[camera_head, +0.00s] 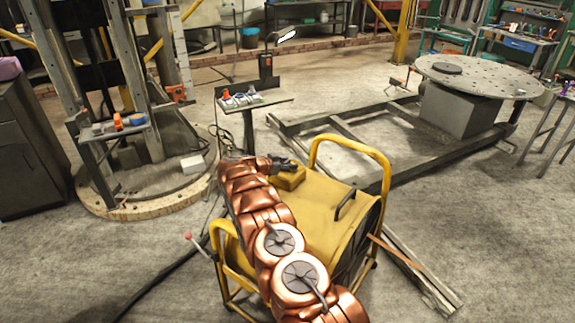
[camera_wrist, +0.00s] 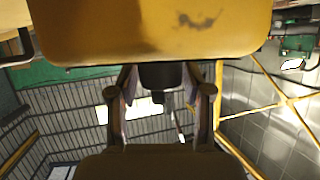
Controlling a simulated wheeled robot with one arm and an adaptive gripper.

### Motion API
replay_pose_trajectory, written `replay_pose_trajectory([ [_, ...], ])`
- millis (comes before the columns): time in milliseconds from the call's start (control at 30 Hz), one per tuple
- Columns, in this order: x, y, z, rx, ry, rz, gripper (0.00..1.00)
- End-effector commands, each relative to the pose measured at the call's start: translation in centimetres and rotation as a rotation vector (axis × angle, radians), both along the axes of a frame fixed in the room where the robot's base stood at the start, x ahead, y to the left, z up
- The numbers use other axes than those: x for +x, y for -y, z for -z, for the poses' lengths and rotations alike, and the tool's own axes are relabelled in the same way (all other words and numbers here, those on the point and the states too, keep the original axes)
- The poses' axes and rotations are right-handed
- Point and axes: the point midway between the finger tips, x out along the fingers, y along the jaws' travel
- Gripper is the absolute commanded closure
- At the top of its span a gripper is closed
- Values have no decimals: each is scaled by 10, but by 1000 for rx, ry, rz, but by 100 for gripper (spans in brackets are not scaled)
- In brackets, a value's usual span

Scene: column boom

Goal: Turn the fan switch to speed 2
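The yellow drum fan (camera_head: 320,205) stands on the floor in its tubular frame in the head view. A small yellow switch box (camera_head: 288,179) sits on its top; a yellow surface, likely this box (camera_wrist: 150,30), fills the top of the wrist view. My gripper (camera_head: 285,164) is just above the box. In the wrist view its fingers (camera_wrist: 161,82) stand apart on either side of a dark knob (camera_wrist: 162,76). I see no clear contact on either side. The knob's pointer and speed marks cannot be read.
The fan's yellow handle (camera_head: 345,140) rises on the right and a black grip (camera_head: 345,204) lies on the drum. Behind is a small stand (camera_head: 270,103) with items on it. A round perforated table (camera_head: 480,76) and floor rails (camera_head: 345,130) are at the right.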

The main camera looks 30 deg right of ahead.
Motion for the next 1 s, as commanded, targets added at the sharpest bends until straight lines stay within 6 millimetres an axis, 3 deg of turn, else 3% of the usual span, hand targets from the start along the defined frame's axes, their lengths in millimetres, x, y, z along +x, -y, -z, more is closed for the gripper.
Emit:
replay_pose_trajectory([
  [100,0,0,0,0,0,-1,35],
  [567,-1,-9,-3,1,0,-2,35],
  [1000,-12,-74,-31,1,1,-5,35],
])
